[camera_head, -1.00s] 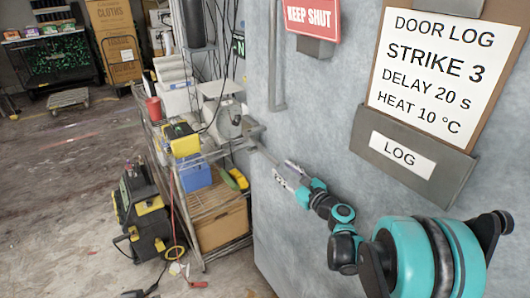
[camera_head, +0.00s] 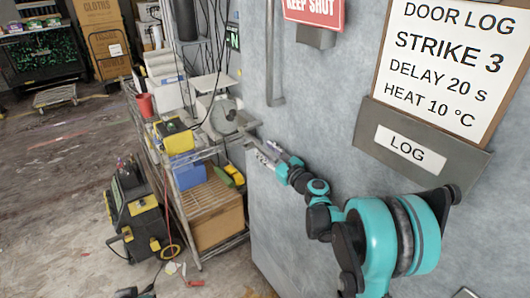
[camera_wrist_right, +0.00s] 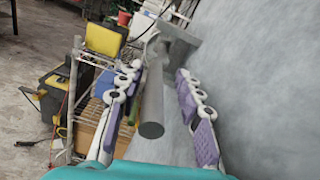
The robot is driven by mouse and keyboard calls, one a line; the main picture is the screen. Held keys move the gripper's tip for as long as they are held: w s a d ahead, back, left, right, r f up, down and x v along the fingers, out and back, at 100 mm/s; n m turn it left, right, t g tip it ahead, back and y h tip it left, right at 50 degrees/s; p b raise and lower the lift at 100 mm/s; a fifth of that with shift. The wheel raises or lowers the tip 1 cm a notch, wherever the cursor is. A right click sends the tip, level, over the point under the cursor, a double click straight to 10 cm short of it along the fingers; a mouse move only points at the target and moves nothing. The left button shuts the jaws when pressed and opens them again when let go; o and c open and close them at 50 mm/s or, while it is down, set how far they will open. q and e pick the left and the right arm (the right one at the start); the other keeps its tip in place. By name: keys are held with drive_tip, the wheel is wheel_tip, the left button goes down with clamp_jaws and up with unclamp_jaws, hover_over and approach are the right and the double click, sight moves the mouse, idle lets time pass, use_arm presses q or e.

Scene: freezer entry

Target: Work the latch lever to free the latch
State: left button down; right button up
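The latch lever (camera_wrist_right: 152,112) is a grey round bar that points towards the camera in the right wrist view. It hangs from a grey bracket (camera_wrist_right: 178,45) on the freezer wall. My right gripper (camera_wrist_right: 160,88) is open, its purple-padded fingers on either side of the lever with gaps showing. The lever lies closer to the left finger; contact is not clear. In the head view my right gripper (camera_head: 268,153) reaches the latch bracket (camera_head: 238,133) at the panel's left edge and hides most of the lever.
The grey freezer panel (camera_head: 340,110) lies close beside my right arm, with a vertical handle bar (camera_head: 275,60) and a log holder (camera_head: 420,150). A wire shelf rack (camera_head: 215,200) with boxes stands just left of the latch. Floor is open further left.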

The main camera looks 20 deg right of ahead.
drive_tip(key=shift+w+a, duration=0.1)
drive_tip(key=shift+w, duration=0.25)
clamp_jaws()
